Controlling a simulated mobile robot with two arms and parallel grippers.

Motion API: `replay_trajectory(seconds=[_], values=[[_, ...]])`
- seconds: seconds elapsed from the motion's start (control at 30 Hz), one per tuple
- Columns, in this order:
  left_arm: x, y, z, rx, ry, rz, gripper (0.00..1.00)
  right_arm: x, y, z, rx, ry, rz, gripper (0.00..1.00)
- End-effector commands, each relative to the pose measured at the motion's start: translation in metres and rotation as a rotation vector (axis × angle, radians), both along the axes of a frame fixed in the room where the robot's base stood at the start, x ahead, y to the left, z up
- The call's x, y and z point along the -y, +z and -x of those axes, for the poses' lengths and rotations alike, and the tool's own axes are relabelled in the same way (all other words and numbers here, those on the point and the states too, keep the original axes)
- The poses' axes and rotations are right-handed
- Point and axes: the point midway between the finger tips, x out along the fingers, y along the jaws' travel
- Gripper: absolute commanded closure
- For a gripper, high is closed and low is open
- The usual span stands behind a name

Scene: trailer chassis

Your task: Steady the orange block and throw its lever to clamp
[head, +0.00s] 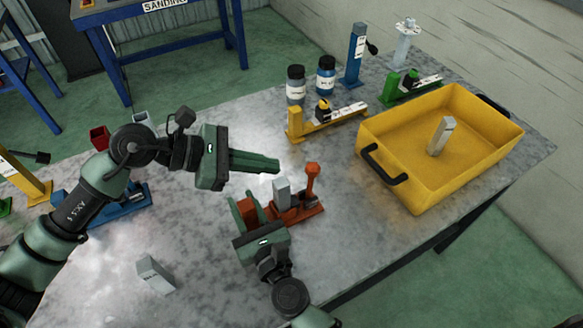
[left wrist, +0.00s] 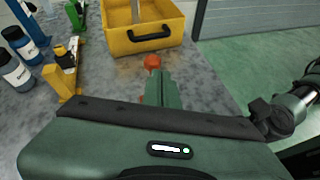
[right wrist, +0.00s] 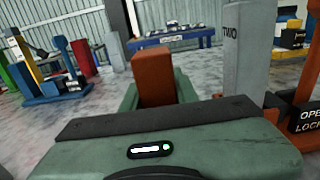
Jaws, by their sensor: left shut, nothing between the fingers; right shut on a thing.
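The orange block (head: 300,213) is a low clamp base on the table with a grey piece (head: 282,190) standing in it; that piece is marked TWO in the right wrist view (right wrist: 243,50). Its orange lever (head: 312,180) stands upright at the right end, its round knob (left wrist: 152,62) just beyond the left fingers in the left wrist view. My right gripper (head: 248,212) is shut on the block's upright orange end (right wrist: 152,75). My left gripper (head: 276,165) is shut and empty, left of the lever in the head view, apparently above the table. An OPEN/LOCK label (right wrist: 308,122) shows near the lever.
A yellow bin (head: 400,183) with a grey piece inside stands to the right. Yellow (head: 335,122), green (head: 410,88) and blue (head: 355,55) clamps and two bottles (head: 296,85) stand at the back. A loose grey piece (head: 154,275) lies at front left.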

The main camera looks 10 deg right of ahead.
Motion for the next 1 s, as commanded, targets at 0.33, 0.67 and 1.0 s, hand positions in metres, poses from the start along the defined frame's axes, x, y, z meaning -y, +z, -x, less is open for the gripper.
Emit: replay_trajectory(seconds=[0.33, 0.67, 1.0], values=[[-0.037, 0.001, 0.006, -0.130, 0.188, 0.072, 1.00, -0.001, 0.000, 0.001, 0.000, 0.002, 0.001, 1.00], [-0.035, 0.000, 0.006, -0.130, 0.187, 0.072, 1.00, 0.000, 0.000, 0.000, 0.001, 0.001, 0.002, 1.00], [0.008, -0.018, -0.003, -0.131, 0.185, 0.075, 1.00, 0.000, 0.000, 0.000, 0.002, 0.001, 0.001, 1.00]])
